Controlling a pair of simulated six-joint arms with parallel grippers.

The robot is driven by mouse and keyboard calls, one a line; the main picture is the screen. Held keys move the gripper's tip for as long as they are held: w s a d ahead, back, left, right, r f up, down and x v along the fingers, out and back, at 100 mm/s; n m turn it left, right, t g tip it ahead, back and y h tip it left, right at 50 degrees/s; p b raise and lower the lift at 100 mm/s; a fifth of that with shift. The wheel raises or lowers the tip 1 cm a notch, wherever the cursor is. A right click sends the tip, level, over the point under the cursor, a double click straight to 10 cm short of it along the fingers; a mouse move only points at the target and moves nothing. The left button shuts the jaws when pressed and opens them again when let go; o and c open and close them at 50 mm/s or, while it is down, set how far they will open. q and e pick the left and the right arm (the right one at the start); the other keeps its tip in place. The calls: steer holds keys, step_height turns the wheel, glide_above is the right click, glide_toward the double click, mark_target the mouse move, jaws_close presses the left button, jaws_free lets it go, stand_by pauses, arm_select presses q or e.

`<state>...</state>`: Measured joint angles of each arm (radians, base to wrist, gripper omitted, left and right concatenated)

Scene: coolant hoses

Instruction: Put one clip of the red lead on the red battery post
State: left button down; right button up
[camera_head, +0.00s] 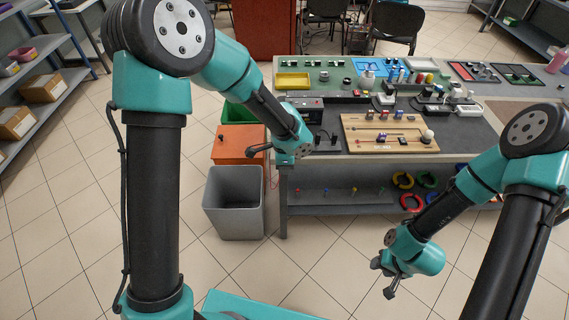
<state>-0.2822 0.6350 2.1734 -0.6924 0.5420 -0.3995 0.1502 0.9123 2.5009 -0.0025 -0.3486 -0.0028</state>
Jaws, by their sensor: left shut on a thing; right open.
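My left gripper (258,151) is at the left end of the workbench, above an orange box beside the bench. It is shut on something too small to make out. A thin red line (270,178), perhaps part of the red lead, hangs below it between the grey bin and the bench. A dark box (304,104) on the bench behind my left arm may be the battery; I cannot make out a red post on it. My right gripper (383,279) is open and empty, low over the floor in front of the bench.
The workbench (465,139) holds a wooden board (365,140), a green tray area (318,75) and several small parts. A grey bin (236,203) and the orange box (233,147) stand at its left. Coloured rings (411,203) lie on the lower shelf. The floor in front is clear.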

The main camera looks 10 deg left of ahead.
arm_select(q)
steer(key=shift+r, duration=0.15)
steer(key=shift+r, duration=1.4)
steer(key=shift+r, duration=0.1)
